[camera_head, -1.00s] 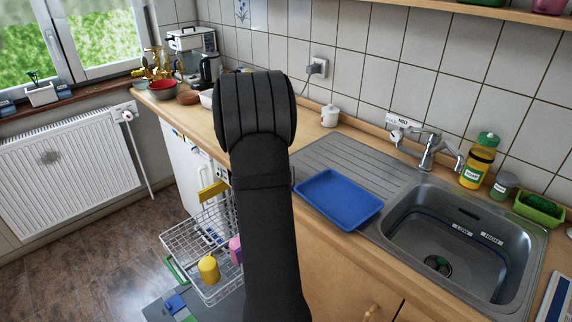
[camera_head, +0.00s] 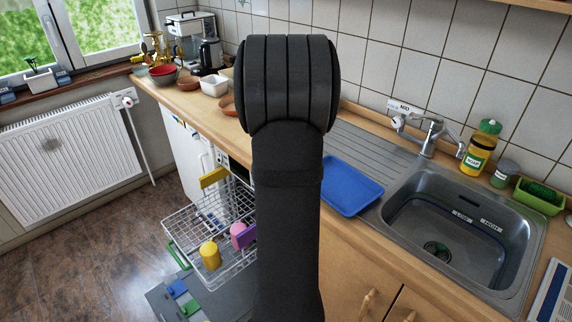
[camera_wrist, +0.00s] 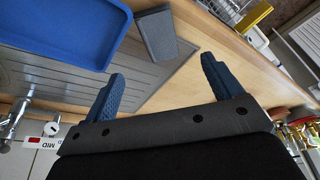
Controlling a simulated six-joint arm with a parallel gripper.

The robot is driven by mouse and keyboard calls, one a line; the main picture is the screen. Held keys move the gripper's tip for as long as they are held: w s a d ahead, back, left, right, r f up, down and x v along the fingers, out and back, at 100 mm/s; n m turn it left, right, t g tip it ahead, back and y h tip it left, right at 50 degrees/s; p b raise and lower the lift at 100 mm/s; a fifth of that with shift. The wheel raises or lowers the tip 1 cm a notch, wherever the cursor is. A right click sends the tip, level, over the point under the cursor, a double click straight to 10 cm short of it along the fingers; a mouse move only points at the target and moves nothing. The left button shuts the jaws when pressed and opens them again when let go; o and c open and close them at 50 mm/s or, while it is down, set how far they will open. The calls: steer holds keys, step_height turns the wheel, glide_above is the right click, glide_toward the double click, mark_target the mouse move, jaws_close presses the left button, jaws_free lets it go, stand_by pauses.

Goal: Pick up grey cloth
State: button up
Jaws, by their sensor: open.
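A dark grey, flat, block-like piece, seemingly the grey cloth (camera_wrist: 158,36), lies on the counter at the edge of the drainboard in the wrist view. The blue tray (camera_wrist: 68,30) is beside it on the left. My gripper (camera_wrist: 162,68) is open, with its two blue fingers spread wide and nothing between their tips. The grey cloth appears just beyond the fingertips, roughly in line with the gap; I cannot tell the height between them. In the head view my dark arm covers the middle and hides the gripper and the cloth.
The blue tray also shows in the head view (camera_head: 348,186), left of the sink (camera_head: 460,225). The tap (camera_head: 430,135) stands behind. The open dishwasher rack (camera_head: 195,225) holds a yellow cup (camera_head: 210,256). Bowls and a kettle (camera_head: 210,55) stand at the counter's far end.

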steer(key=x, duration=0.7)
steer(key=shift+w+f, duration=0.2)
steer(key=shift+f, duration=0.15)
steer(key=shift+w+d+x, duration=0.1)
steer(key=shift+w+x, duration=0.1)
steer(key=shift+x, duration=1.1)
steer(key=shift+w+d+x, duration=0.1)
steer(key=shift+w+x, duration=0.1)
steer(key=shift+x, duration=1.1)
steer(key=shift+r, duration=0.2)
steer(key=c, duration=1.2)
steer(key=shift+o, duration=0.2)
steer(key=shift+r, duration=0.1)
steer(key=shift+r, duration=0.55)
step_height(320, 180, up, 3)
steer(key=shift+f, duration=0.15)
steer(key=s+d+r, duration=0.5)
steer(key=d+r, duration=0.2)
steer(key=d, duration=0.3)
steer(key=shift+s, duration=0.4)
